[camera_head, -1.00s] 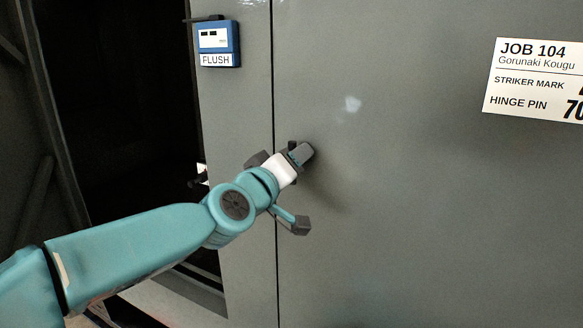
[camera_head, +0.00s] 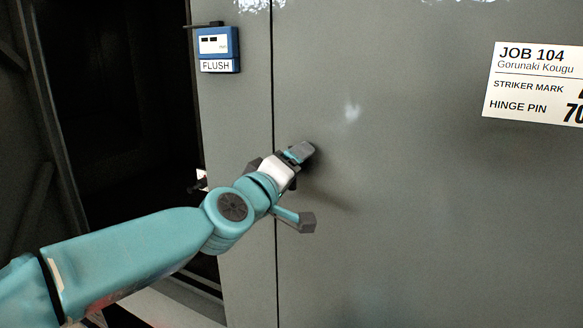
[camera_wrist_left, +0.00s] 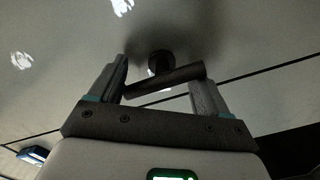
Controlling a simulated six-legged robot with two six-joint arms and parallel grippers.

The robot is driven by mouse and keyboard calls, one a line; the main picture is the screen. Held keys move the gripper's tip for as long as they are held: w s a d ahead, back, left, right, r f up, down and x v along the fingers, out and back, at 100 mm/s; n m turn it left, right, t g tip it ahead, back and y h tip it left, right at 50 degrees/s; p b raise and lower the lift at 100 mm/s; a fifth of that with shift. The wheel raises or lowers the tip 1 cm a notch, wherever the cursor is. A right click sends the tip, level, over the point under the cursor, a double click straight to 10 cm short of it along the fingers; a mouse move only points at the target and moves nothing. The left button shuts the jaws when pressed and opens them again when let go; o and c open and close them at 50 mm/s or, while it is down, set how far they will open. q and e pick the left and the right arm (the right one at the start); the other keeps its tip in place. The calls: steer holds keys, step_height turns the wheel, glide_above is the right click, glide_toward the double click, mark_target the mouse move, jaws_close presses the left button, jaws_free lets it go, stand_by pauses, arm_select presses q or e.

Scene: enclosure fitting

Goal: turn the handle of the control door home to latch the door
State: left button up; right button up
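The control door (camera_head: 420,200) is a large grey panel, its left edge along a dark vertical seam. My left gripper (camera_head: 297,154) is at the door just right of that seam and hides the handle in the head view. In the left wrist view the handle (camera_wrist_left: 170,80) is a dark bar on a round hub (camera_wrist_left: 159,62), tilted with its right end higher. The left gripper (camera_wrist_left: 158,88) has its fingers wide apart, one near each end of the bar. I cannot tell whether they touch it. My right gripper is not in view.
A blue gauge (camera_head: 218,47) labelled FLUSH is on the grey strip left of the seam. A white JOB 104 sign (camera_head: 535,82) is on the door at right. A dark opening (camera_head: 120,110) lies left of the strip. The door around the gripper is clear.

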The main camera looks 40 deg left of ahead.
arm_select(q)
steer(key=shift+o, duration=0.6)
steer(key=shift+f, duration=0.1)
steer(key=shift+s+d, duration=0.1)
steer(key=shift+s, duration=0.2)
steer(key=p+v, duration=0.5)
steer(key=v, duration=1)
steer(key=shift+s, duration=0.25)
steer(key=shift+d, duration=0.1)
